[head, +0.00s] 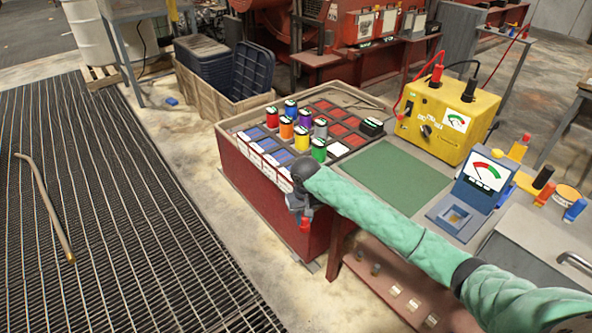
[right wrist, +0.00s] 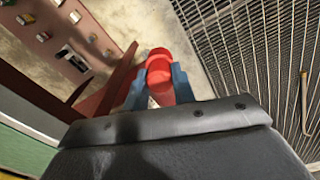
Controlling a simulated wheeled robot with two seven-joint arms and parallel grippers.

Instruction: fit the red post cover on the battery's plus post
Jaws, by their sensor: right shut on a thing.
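My right gripper (head: 304,215) hangs in front of the near side of the dark red bin, below its rim. It is shut on a small red piece, likely the red post cover (head: 305,225), which sticks out below the fingers. In the right wrist view the blue fingers of the gripper (right wrist: 158,88) clasp the red cover (right wrist: 158,68) from both sides, and its rounded end shows. Boxy battery-like units (head: 366,24) stand on the far red bench. My left gripper is not in view.
The dark red bin (head: 268,188) holds several coloured cans in a grid. A green mat (head: 392,178), a yellow charger (head: 446,115) with red and black clamps, and a blue gauge stand (head: 484,178) are on the bench.

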